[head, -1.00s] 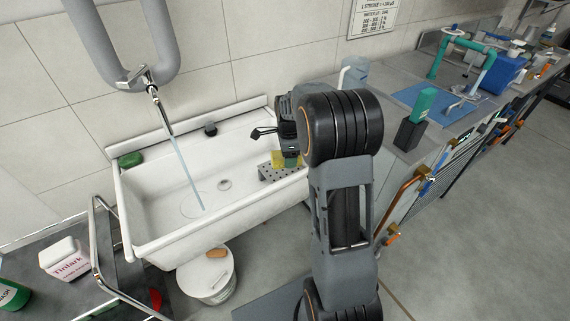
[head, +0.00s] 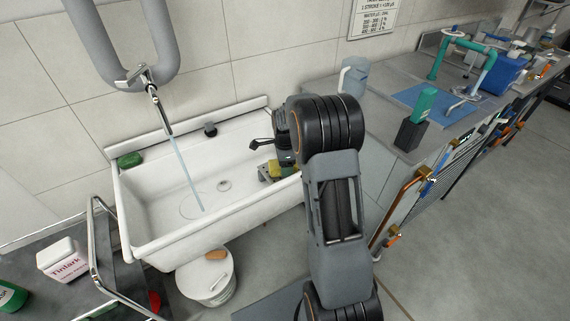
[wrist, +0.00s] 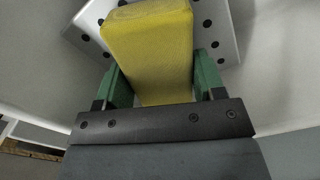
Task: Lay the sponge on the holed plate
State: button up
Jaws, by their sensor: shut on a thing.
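The yellow sponge (wrist: 150,45) is held between the green fingers of my gripper (wrist: 163,80) in the wrist view. The holed plate (wrist: 222,22), pale grey with dark round holes, lies behind and below the sponge in the wrist view. In the head view, only a small part of the plate (head: 263,174) shows at the right end of the sink, with my gripper in front of the rest. I cannot tell whether the sponge touches the plate.
The white sink (head: 165,200) has water running from a tap (head: 152,90) at its left. A green block (head: 130,160) lies on the sink's back left corner. A white bucket (head: 212,285) stands on the floor in front. A worktop with bottles extends to the right.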

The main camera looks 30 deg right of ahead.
jog(key=shift+f, duration=0.15)
jog(key=o, duration=0.9)
jog(key=shift+c, duration=0.2)
notch_tip(320, 180, up, 12)
jog(key=p, duration=0.2)
jog(key=s+a+r+n+t, duration=0.1)
jog(key=s+a+n, duration=0.4)
jog(key=s+n, duration=0.5)
jog(key=s+a+r+n+t, duration=0.1)
jog(key=s+a+n+t, duration=0.1)
jog(key=s+a+n, duration=0.4)
jog(key=s+n, duration=0.5)
jog(key=shift+s+a+r, duration=0.15)
jog(key=shift+s+r, duration=0.1)
jog(key=shift+r, duration=0.15)
